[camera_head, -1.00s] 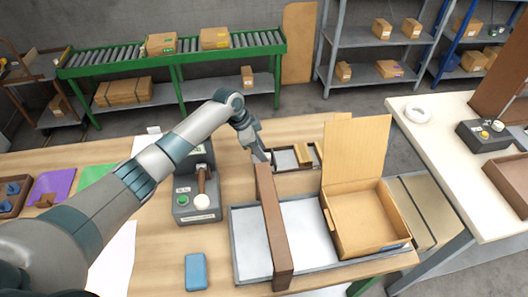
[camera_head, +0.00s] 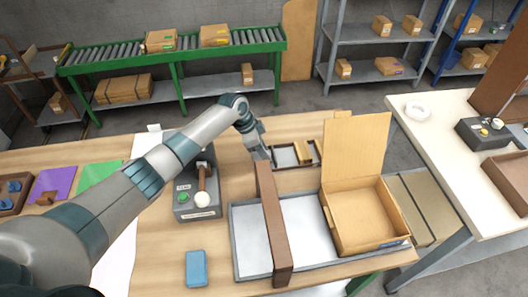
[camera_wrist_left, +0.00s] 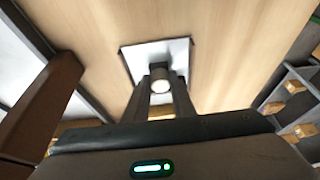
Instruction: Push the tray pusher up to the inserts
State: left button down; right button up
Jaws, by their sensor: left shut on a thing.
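My left gripper (camera_head: 267,155) is low at the left end of a small dark-rimmed tray (camera_head: 283,158) with a pale floor. Its fingers are shut on a pale round knob, which shows between the fingertips in the left wrist view (camera_wrist_left: 160,82). The knob stands over a pale square plate (camera_wrist_left: 133,58); I take it for the tray pusher's, but the join is hidden. Tan (camera_head: 304,152) and dark upright pieces, seemingly the inserts, stand in the tray's right part. A pale gap separates them from the gripper's end. My right gripper is not in view.
A brown beam (camera_head: 271,225) stands just in front of the gripper, across a grey tray (camera_head: 240,245). An open cardboard box (camera_head: 365,220) is to the right. A grey control box (camera_head: 196,212) and a blue block (camera_head: 196,268) are to the left.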

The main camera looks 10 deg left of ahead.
aim_at(270, 153)
pick_arm(q)
jog(key=w+d+b, duration=0.1)
jog(key=d, duration=0.1)
jog(key=w+d+b, duration=0.1)
jog(key=d, duration=0.2)
jog(key=w+d+b, duration=0.1)
jog(key=d+b, duration=0.1)
jog(key=d, duration=0.1)
jog(key=shift+w, duration=0.15)
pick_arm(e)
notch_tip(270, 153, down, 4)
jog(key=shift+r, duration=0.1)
pick_arm(q)
jog(key=c, duration=1.5)
grip_release()
jog(key=shift+a+r, duration=0.1)
jog(key=shift+b+v, duration=1.75)
jog(key=shift+v, duration=6.9)
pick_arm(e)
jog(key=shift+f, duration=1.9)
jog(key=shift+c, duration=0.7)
